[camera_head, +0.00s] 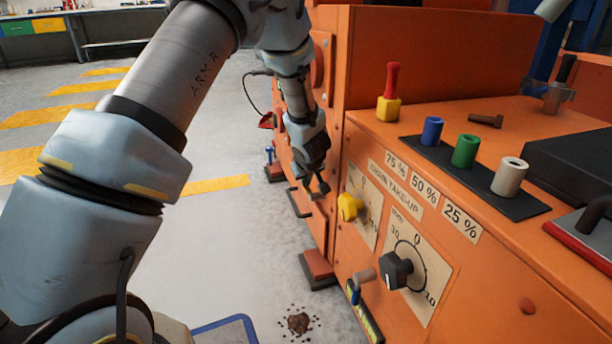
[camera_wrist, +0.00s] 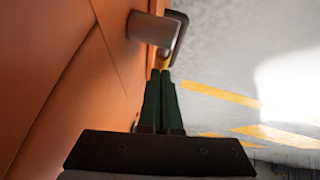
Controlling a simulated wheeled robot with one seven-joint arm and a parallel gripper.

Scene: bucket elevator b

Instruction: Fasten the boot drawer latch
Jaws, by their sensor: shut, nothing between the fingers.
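My gripper (camera_head: 314,193) is shut and empty, low beside the left side of the orange machine. In the wrist view its dark green fingers (camera_wrist: 165,76) lie together, pointing at a grey cylindrical part (camera_wrist: 150,29) that stands out from the orange panel. A dark bent bar (camera_wrist: 179,36) curves round the end of that part, just beyond the fingertips. This may be the boot drawer latch, but I cannot tell for sure. I cannot tell whether the fingertips touch it.
The orange machine top (camera_head: 480,120) holds a red-handled yellow block (camera_head: 389,95) and blue, green and white cylinders. A yellow knob (camera_head: 349,207) and a black dial knob (camera_head: 396,270) stick out from its front. Grey floor (camera_head: 235,240) left of the machine is mostly open; dark crumbs (camera_head: 298,322) lie there.

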